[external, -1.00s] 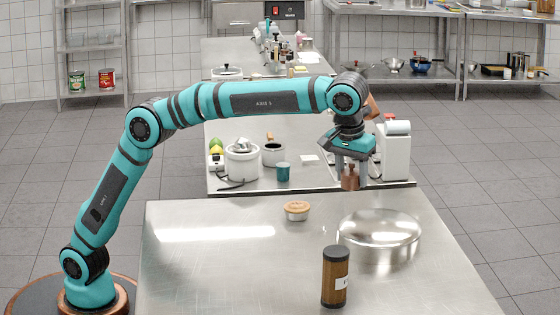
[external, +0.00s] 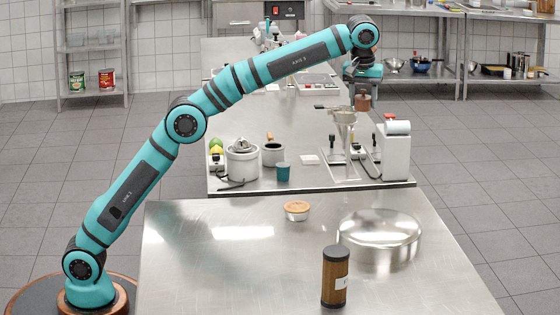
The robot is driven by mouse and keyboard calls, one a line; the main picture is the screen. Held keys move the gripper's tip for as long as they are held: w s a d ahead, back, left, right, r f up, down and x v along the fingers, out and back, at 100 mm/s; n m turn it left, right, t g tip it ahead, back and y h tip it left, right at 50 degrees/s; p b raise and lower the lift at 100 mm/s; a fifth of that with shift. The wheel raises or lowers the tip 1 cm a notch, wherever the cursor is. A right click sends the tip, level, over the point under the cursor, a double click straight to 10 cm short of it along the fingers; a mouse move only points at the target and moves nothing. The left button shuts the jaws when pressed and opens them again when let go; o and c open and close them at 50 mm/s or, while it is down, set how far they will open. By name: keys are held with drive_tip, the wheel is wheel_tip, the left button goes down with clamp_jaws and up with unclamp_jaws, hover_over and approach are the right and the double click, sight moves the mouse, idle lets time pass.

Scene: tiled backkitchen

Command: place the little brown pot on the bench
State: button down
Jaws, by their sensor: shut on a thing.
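The little brown pot (external: 362,103) hangs below my gripper (external: 362,90), which is shut on it. Both are small in this view, so the exact grip is hard to see. The pot is in the air and looks upright, in the upper right of the picture, above and beyond the dispenser. A long steel bench (external: 240,115) runs away from me in the middle. A nearer steel bench (external: 200,270) stands in front of it. I cannot tell which one the task means.
The near bench holds a dark brown jar (external: 335,276), a wooden-lidded tub (external: 296,210) and a shiny domed lid (external: 380,230). The long bench carries a white pot (external: 242,160), a teal cup (external: 283,172), a funnel stand (external: 344,120) and a white dispenser (external: 396,150). The near bench's left side is clear.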

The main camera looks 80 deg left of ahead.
drive_tip(key=a, duration=0.6)
drive_tip(key=n+g, duration=0.2)
drive_tip(key=n, duration=1.2)
hover_over(294, 143)
wheel_tip(294, 143, down, 11)
drive_tip(key=shift+w+f, duration=0.15)
drive_tip(key=shift+f, duration=4.85)
drive_tip(key=shift+f, duration=0.1)
drive_tip(key=c, duration=0.7)
unclamp_jaws()
